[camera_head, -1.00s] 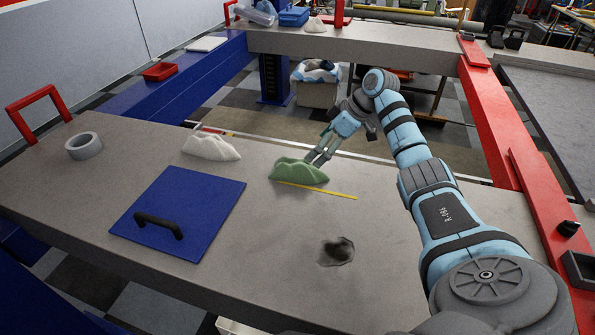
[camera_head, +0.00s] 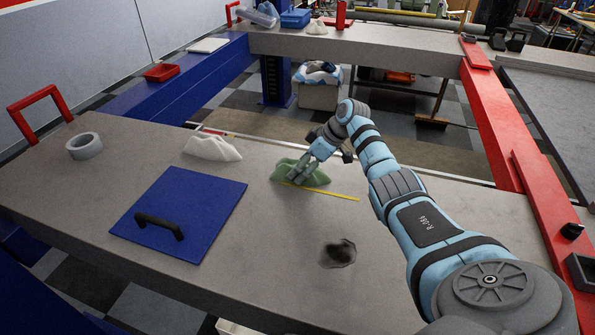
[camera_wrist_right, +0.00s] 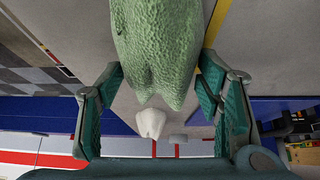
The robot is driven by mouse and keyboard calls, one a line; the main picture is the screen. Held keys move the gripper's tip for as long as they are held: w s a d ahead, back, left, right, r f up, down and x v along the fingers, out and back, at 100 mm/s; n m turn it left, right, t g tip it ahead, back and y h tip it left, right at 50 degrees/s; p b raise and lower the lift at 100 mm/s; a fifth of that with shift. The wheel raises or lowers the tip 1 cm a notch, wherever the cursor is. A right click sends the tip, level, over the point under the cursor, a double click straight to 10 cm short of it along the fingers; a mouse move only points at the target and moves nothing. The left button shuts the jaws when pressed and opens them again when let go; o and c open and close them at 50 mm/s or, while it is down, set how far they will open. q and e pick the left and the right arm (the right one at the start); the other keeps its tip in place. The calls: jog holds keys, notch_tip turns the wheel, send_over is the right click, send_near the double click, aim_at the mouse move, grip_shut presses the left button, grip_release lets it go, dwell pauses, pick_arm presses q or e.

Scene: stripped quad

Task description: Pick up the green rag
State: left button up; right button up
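The green rag (camera_head: 308,176) lies crumpled on the grey bench top, near its far edge, beside a thin yellow strip. My right gripper (camera_head: 297,177) is over the rag in the head view, and its fingers cover part of the rag. In the right wrist view the rag (camera_wrist_right: 158,45) fills the upper middle. The right gripper's fingers (camera_wrist_right: 158,100) are spread wide, with the rag's near end between their tips and gaps on both sides. My left gripper is in neither view.
A white rag (camera_head: 212,147) lies left of the green one. A blue panel with a black handle (camera_head: 178,212), a tape roll (camera_head: 84,146) and a dark hole or stain (camera_head: 338,253) are also on the bench. A red rail (camera_head: 530,190) runs along the right side.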

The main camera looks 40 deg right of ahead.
jog(key=c, duration=0.3)
jog(key=shift+r, duration=0.1)
notch_tip(320, 180, up, 20)
jog(key=p, duration=0.2)
